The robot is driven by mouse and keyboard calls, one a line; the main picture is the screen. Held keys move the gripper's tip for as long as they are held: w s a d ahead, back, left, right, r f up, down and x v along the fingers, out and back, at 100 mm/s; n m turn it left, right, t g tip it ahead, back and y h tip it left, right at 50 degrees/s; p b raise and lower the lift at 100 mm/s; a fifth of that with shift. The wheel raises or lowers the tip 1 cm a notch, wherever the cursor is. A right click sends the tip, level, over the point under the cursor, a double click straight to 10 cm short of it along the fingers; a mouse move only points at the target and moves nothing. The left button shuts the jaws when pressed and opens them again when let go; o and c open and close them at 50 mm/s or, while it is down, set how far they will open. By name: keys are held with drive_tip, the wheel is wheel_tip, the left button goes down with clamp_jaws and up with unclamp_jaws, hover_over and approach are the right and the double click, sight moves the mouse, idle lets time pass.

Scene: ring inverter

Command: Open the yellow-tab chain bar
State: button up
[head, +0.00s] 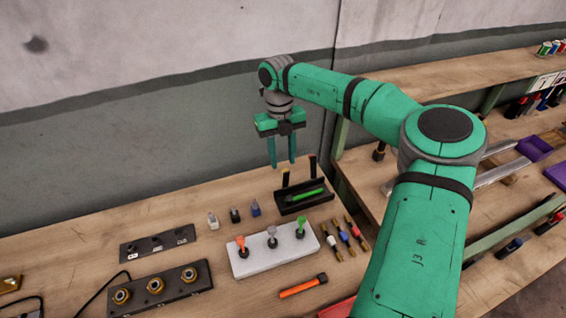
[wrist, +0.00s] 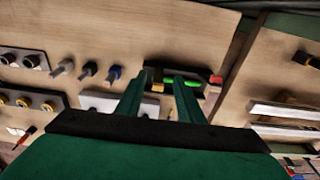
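A small yellow tab (head: 286,169) tops a dark upright piece at the left end of a black tray (head: 302,204). In the wrist view a yellow block (wrist: 157,87) shows between my fingers. I take it for the yellow tab; the chain bar itself is not clearly made out. My gripper (head: 283,163) points down with its fingers apart and nothing held. In the head view its tips are close to the yellow tab; I cannot tell whether they touch. The fingers also show in the wrist view (wrist: 160,76), one on each side of the yellow block.
A green bar (head: 307,194) lies in the tray, with a red piece (wrist: 216,79) at its right end. A white block (head: 272,251) with coloured knobs stands in front. An orange tool (head: 303,286) lies near the front.

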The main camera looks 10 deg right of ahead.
wheel_tip(320, 180, up, 8)
drive_tip(key=w, duration=0.1)
drive_tip(key=shift+a, duration=0.1)
